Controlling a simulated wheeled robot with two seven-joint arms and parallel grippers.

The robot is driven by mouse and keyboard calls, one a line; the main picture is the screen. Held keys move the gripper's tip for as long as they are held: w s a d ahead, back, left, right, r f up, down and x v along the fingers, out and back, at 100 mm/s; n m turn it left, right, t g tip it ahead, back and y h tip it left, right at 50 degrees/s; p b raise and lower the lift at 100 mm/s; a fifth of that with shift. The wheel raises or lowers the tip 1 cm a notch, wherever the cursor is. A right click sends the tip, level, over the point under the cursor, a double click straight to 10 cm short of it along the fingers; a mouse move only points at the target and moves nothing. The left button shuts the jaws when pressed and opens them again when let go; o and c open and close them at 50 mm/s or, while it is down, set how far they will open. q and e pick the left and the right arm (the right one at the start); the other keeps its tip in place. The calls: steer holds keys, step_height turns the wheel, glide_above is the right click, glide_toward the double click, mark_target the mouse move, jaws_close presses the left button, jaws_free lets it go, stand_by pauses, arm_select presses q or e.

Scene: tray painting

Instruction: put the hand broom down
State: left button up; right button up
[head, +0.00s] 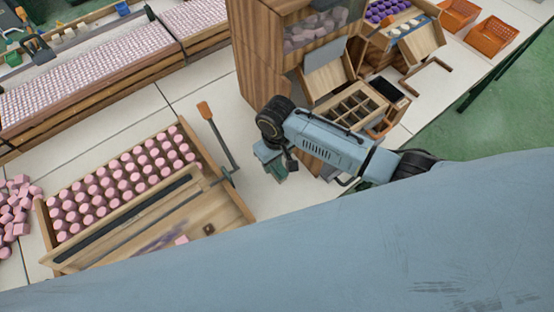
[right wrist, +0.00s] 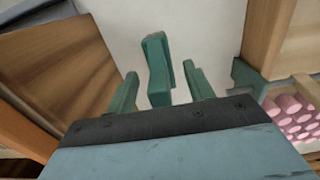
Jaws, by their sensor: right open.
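My right gripper (head: 278,168) is low over the pale table, between the wooden tray and the wooden cabinet. In the right wrist view my right gripper (right wrist: 161,88) has its two teal fingers apart. A teal upright piece (right wrist: 158,70) shows between and beyond them; I cannot tell whether it is part of the gripper or a separate thing. No hand broom is clearly recognisable. A tool with an orange handle (head: 205,110) and dark shaft lies at the tray's right end, left of the gripper; I cannot tell whether it is the broom. My left gripper is out of view.
The wooden tray (head: 236,208) holds rows of pink cylinders. Loose pink pieces (head: 14,212) lie at its left. The tall wooden cabinet (head: 258,60) and a compartment box (head: 345,117) stand beyond my right arm. Orange crates (head: 490,38) are at the far right. Bare table (head: 190,90) lies behind the tray.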

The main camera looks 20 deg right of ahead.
step_height(320, 180, up, 11)
steer(key=shift+f+p, duration=0.1)
steer(key=shift+p, duration=0.65)
steer(key=shift+a, duration=0.1)
